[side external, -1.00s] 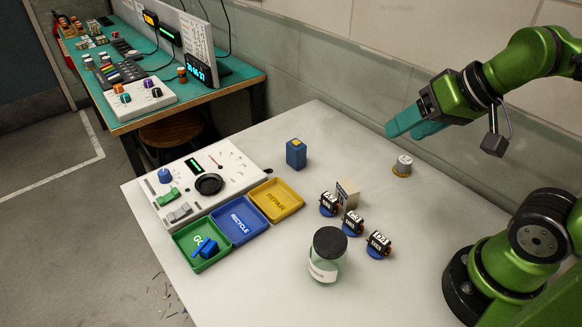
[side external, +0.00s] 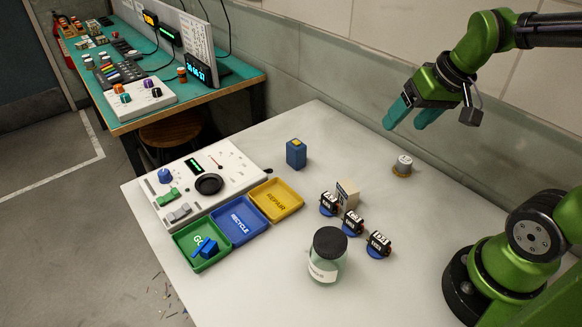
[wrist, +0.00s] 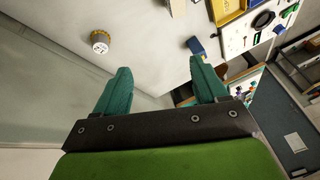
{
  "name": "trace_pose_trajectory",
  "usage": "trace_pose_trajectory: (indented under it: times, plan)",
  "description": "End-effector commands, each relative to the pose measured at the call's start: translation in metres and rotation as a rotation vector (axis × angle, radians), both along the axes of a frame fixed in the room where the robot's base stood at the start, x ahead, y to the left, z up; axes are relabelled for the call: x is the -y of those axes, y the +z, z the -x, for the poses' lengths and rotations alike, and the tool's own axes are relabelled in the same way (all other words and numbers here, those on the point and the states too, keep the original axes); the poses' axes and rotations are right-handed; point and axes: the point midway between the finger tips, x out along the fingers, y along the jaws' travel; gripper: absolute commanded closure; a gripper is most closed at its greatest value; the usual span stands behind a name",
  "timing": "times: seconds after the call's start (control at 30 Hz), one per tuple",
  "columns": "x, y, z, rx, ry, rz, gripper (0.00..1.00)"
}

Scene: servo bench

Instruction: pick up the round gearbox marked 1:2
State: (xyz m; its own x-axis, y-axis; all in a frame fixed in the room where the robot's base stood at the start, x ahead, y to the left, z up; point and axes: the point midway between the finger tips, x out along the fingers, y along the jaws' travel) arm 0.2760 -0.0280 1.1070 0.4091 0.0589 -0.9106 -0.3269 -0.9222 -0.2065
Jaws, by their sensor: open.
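A small round gearbox (side external: 403,165) with a light grey top and a tan base stands upright on the white table near the back wall. Its marking is too small to read. It also shows in the wrist view (wrist: 100,41), upper left, beyond the left finger. My gripper (side external: 411,118) is open and empty, with teal fingers, in the air above the table's back edge. It is apart from the gearbox, above it in the side view. The wrist view shows both fingers (wrist: 160,75) spread with nothing between them.
Several servos on blue bases (side external: 352,223) stand near a tan block (side external: 347,194). The wall (side external: 340,130) runs close behind. Table around the gearbox is clear.

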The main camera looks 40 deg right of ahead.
Motion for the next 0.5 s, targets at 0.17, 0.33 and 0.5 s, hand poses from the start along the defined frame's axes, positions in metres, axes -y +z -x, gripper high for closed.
trace_pose_trajectory:
  times: [0.17,0.33,0.5]
  plan:
    - [0.071,-0.027,-0.029,-0.202,0.295,0.142,0.28]
    - [0.121,-0.045,-0.040,-0.321,0.686,0.220,0.28]
    - [0.137,-0.042,-0.045,-0.343,1.020,0.283,0.28]
